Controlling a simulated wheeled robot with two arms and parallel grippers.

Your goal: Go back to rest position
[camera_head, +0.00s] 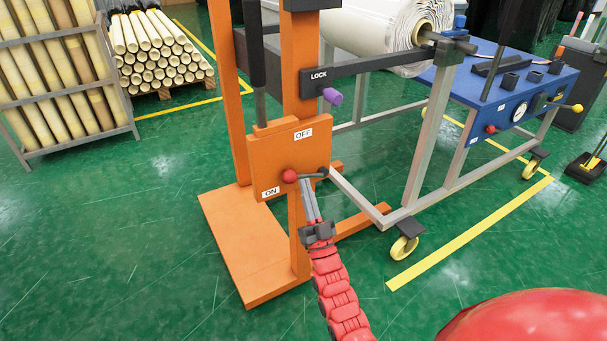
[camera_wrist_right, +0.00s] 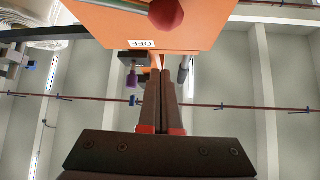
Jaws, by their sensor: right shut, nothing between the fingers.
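My right gripper (camera_head: 308,190) is shut and empty, its fingers pointing up at the orange panel in the head view. The fingertips are close to the red-knobbed lever (camera_head: 289,176) on the panel, just right of the knob; I cannot tell if they touch. The lever lies between the ON and OFF labels. In the right wrist view the closed fingers (camera_wrist_right: 159,95) show below the orange panel (camera_wrist_right: 165,22), with the red knob (camera_wrist_right: 166,13) at the top. My left gripper is not in view.
The orange stand's base (camera_head: 245,250) sits on the green floor. A LOCK bar with a purple knob (camera_head: 332,96) is above. A blue machine (camera_head: 500,85) and a large white roll (camera_head: 385,30) are behind. A rack of rolls (camera_head: 65,75) is left. Floor at lower left is clear.

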